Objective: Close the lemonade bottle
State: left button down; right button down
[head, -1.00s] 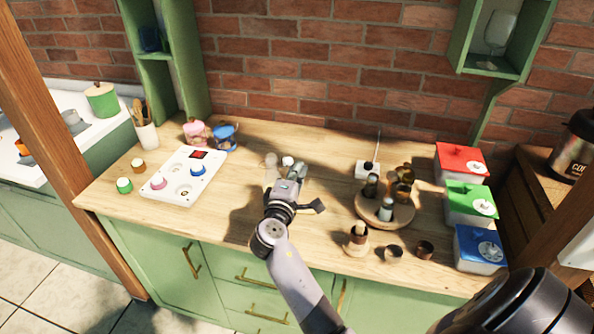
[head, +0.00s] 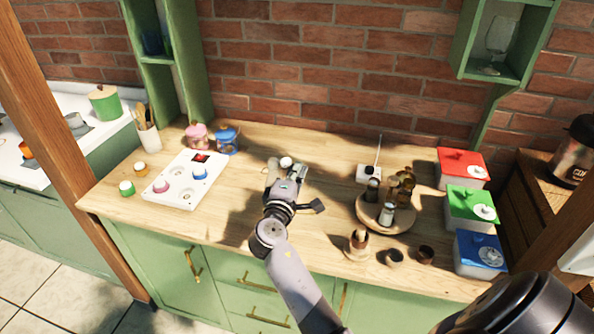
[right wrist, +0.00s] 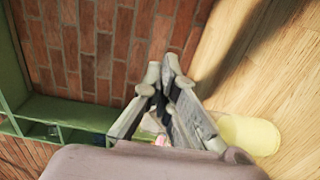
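My right gripper (head: 297,174) is over the middle of the wooden counter. In the right wrist view its fingers (right wrist: 167,75) converge with tips close together, and no object shows clearly between them. A pale yellow rounded body (right wrist: 250,135), which looks like the lemonade bottle, stands on the counter behind the fingers; its upper part is hidden by the gripper. In the head view a clear, pale top (head: 272,163) and a round white cap-like thing (head: 286,162) show just behind the gripper. I cannot tell whether the white thing sits on a bottle. My left gripper is out of view.
A white panel with knobs (head: 183,184) and pink (head: 197,135) and blue jars (head: 227,140) are to the left. A round wooden stand (head: 374,222) with small bottles is to the right, before red, green and blue boxes (head: 463,170). A brick wall rises behind.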

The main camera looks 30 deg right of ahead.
aim_at(288, 161)
jog(key=shift+r, duration=0.1)
jog(key=shift+w+a+r, duration=0.25)
jog(key=shift+r, duration=0.2)
jog(key=shift+w+a+r+p, duration=0.25)
jog(key=shift+w+r+p, duration=0.05)
jog(key=shift+w+r, duration=0.1)
dwell(0.6)
jog(key=shift+w+a+r, duration=0.35)
jog(key=shift+a, duration=0.05)
jog(key=shift+s+d, duration=0.1)
dwell(0.4)
